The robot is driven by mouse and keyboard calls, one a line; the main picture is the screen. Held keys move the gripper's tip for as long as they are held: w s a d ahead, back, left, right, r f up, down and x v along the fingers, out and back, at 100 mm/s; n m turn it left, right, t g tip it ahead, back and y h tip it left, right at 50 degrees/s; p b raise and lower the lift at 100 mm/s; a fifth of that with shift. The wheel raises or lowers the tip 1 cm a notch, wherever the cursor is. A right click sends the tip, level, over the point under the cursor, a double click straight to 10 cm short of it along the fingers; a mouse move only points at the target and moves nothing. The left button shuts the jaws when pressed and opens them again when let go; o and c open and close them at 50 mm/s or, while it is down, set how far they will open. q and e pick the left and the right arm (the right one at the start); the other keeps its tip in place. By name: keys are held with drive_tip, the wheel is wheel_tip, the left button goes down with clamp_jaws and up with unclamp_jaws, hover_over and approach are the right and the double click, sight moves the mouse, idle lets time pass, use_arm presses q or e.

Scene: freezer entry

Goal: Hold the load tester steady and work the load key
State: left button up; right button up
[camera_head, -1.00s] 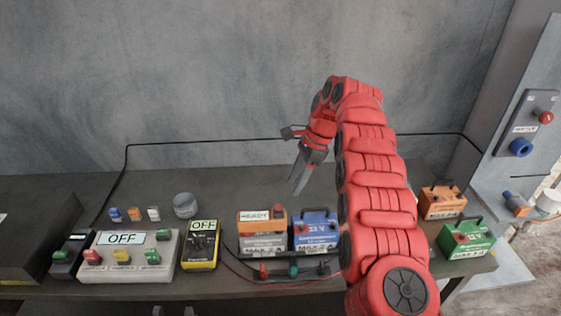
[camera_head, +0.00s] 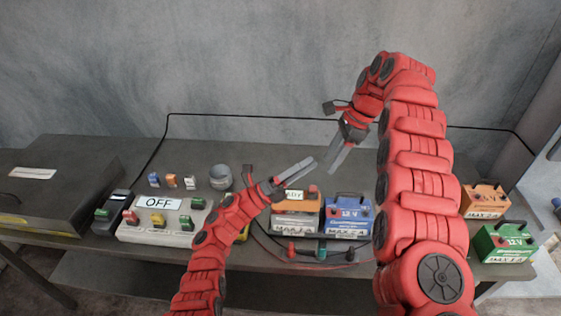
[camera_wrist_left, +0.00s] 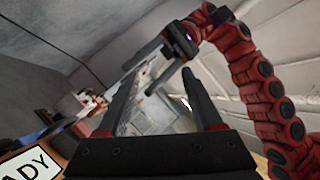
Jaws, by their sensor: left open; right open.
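An orange and grey box with a READY label (camera_head: 297,203) stands on the bench, a red key (camera_head: 313,191) at its top right. I cannot tell for sure whether it is the load tester. Its label also shows close at lower left in the left wrist view (camera_wrist_left: 32,166). My left gripper (camera_head: 305,170) is open and empty above and behind this box, its arm crossing in front of a yellow device (camera_head: 242,235) that is mostly hidden. My right gripper (camera_head: 338,160) is open and empty to the right, fingers pointing down; it also shows in the left wrist view (camera_wrist_left: 150,75).
A grey panel marked OFF (camera_head: 135,233) with coloured keys stands at left. A blue 12 V battery (camera_head: 347,218) stands beside the READY box. Orange (camera_head: 484,201) and green (camera_head: 503,242) batteries stand at right. Leads and clamps (camera_head: 320,252) lie along the front edge.

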use_arm(q)
drive_tip(key=w+m+y, duration=0.3)
drive_tip(key=w, duration=0.3)
drive_tip(key=m+g+y, duration=0.9)
drive_tip(key=m+y, duration=0.5)
drive_tip(key=y, duration=0.1)
approach(302, 202)
wheel_tip(302, 202, up, 3)
drive_tip(key=w+a, duration=0.2)
drive_tip(key=a, duration=0.1)
drive_tip(key=x, duration=1.1)
drive_tip(key=d+x, duration=0.1)
drive_tip(key=x, duration=0.4)
drive_tip(key=shift+w+f, duration=0.2)
drive_tip(key=shift+f, duration=0.05)
clamp_jaws()
use_arm(e)
clamp_jaws()
